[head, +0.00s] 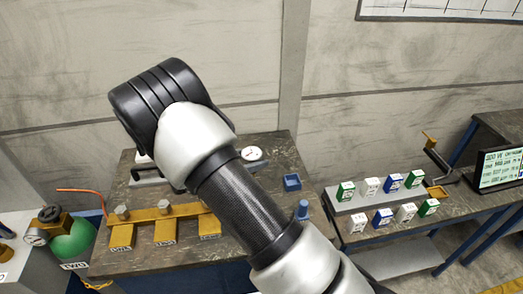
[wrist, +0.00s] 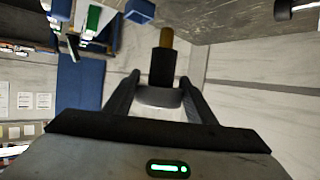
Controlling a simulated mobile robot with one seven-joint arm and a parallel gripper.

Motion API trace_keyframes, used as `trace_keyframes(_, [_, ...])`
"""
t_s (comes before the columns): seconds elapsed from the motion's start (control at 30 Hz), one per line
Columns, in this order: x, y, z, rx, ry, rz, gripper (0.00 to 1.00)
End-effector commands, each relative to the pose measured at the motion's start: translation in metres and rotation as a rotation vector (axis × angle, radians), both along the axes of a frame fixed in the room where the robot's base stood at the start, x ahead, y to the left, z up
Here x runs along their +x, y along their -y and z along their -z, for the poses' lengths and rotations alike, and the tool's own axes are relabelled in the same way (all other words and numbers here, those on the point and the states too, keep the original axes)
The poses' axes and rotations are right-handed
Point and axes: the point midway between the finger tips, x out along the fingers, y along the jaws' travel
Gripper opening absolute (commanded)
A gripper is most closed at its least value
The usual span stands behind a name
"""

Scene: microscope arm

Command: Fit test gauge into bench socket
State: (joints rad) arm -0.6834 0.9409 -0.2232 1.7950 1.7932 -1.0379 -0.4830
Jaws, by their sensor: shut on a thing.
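My gripper (wrist: 160,92) is shut on the test gauge in the wrist view. The gauge has a pale rounded body (wrist: 158,97) between the fingers, a black collar (wrist: 162,68) and a brass tip (wrist: 166,38) pointing away from my palm. In the head view my arm covers the middle of the bench, and I cannot make out the gripper there. A round white dial (head: 252,154) shows beside my arm; I cannot tell whether it is the held gauge. A small blue open-topped block (head: 292,182), possibly the bench socket, sits right of my arm. A blue block (wrist: 140,11) also shows in the wrist view, apart from the brass tip.
The bench (head: 275,145) carries a yellow manifold (head: 165,213) with bolts at the front left. A blue cylinder (head: 303,209) stands near the right edge. A green tank (head: 72,243) is at left. A second table at right holds several small boxes (head: 368,186) and a screen (head: 500,168).

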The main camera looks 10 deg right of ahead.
Motion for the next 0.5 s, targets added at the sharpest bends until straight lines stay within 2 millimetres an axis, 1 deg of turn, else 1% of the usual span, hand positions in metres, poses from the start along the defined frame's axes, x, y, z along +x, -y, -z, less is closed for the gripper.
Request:
trace_keyframes(0.3, [0.000,0.001,-0.001,0.000,0.000,0.001,0.25])
trace_keyframes(0.5, [0.000,0.001,0.011,0.001,0.001,0.000,0.25])
